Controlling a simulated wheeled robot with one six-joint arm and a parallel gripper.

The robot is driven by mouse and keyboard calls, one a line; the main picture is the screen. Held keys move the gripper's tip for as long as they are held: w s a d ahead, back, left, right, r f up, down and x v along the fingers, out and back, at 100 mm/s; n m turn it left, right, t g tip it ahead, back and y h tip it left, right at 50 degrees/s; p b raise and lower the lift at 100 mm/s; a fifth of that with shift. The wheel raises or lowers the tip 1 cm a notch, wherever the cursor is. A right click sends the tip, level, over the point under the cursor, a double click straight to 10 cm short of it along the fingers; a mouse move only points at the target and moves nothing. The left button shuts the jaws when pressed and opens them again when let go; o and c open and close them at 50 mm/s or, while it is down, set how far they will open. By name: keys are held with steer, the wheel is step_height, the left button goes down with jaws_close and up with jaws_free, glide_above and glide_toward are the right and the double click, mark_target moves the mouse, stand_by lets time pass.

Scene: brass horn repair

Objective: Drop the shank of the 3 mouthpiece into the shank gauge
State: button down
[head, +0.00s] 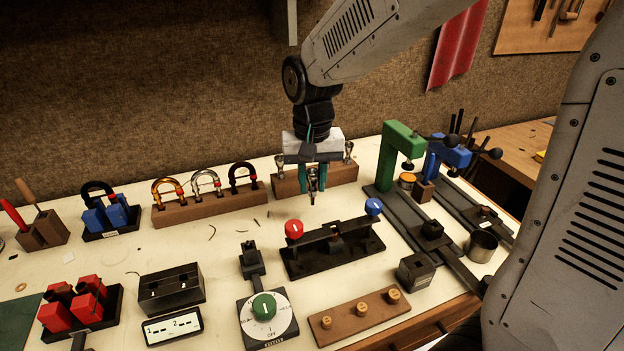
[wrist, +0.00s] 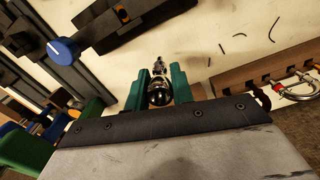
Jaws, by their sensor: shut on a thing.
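My gripper (head: 313,180), with green fingers, is shut on a silver mouthpiece (head: 313,186), whose narrow end points down. The wrist view shows the mouthpiece (wrist: 158,92) between the fingers (wrist: 158,88); no number is readable on it. It hangs in front of the wooden mouthpiece rack (head: 340,176), where other mouthpieces (head: 348,150) stand at both ends. The shank gauge is not clearly marked: a black block with two small openings (head: 172,290) stands behind a display reading 1 and 2, and a small dark block with a top hole (head: 416,271) stands at right. I cannot tell which is the gauge.
A black fixture with red and blue knobs (head: 333,245) lies just in front of my gripper. Green (head: 402,150) and blue (head: 447,152) presses stand at right. A rack of U-shaped slides (head: 210,205) is at left.

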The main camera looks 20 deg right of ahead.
mark_target(312, 170)
steer(key=shift+r, duration=2.2)
